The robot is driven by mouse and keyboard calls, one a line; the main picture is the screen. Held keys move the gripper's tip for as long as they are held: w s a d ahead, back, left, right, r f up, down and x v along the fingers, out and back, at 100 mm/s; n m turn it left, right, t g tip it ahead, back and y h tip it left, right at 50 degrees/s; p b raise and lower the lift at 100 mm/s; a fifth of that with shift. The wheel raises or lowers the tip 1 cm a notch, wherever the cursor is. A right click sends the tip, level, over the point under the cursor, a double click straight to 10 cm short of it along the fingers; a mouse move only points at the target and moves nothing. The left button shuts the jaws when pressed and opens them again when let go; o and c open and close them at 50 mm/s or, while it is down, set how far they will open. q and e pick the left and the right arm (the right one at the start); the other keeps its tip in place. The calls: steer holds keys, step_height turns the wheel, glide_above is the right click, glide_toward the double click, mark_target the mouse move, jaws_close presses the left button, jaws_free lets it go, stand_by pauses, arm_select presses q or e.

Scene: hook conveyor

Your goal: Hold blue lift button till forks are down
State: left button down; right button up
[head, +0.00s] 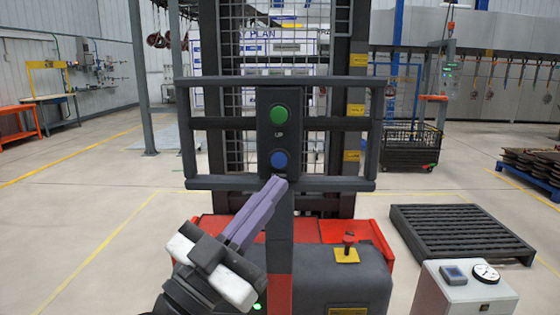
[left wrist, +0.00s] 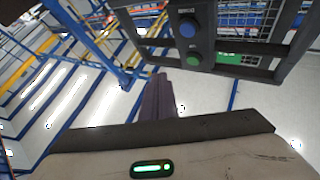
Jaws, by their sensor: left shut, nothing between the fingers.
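The blue button (head: 279,159) sits low on the dark upright control panel (head: 264,136) of the lift truck. The green button (head: 279,114) is above it, with the word UP between them. My left gripper (head: 279,183) is shut and empty, its purple fingers pointing up and right. Its tips appear just below the blue button in the head view. In the left wrist view, the fingertips (left wrist: 159,78) show apart from the blue button (left wrist: 187,28) and the green button (left wrist: 194,59). The forks cannot be made out. My right gripper is not in view.
A dark guard rail (head: 330,184) surrounds the panel. A red knob (head: 348,238) on a yellow base stands on the truck's body. A black pallet (head: 460,230) and a white box with a gauge (head: 465,290) are at the right. Open floor lies at the left.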

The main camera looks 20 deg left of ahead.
mark_target(279, 160)
arm_select(q)
steer(key=shift+w+a+b, duration=0.4)
steer(key=shift+w, duration=1)
steer(key=shift+w+a+b, duration=0.4)
steer(key=shift+w+a, duration=0.05)
steer(key=shift+w, duration=1)
steer(key=shift+w+a+b, duration=0.4)
steer(key=shift+w, duration=1)
steer(key=shift+w, duration=0.15)
steer(key=shift+w+a, duration=0.1)
steer(key=shift+w, duration=0.15)
steer(key=shift+w+a, duration=0.1)
steer(key=shift+w, duration=0.3)
stand_by(1.9)
steer(key=shift+s+d, duration=0.2)
steer(key=shift+s, duration=0.6)
steer(key=shift+p, duration=0.3)
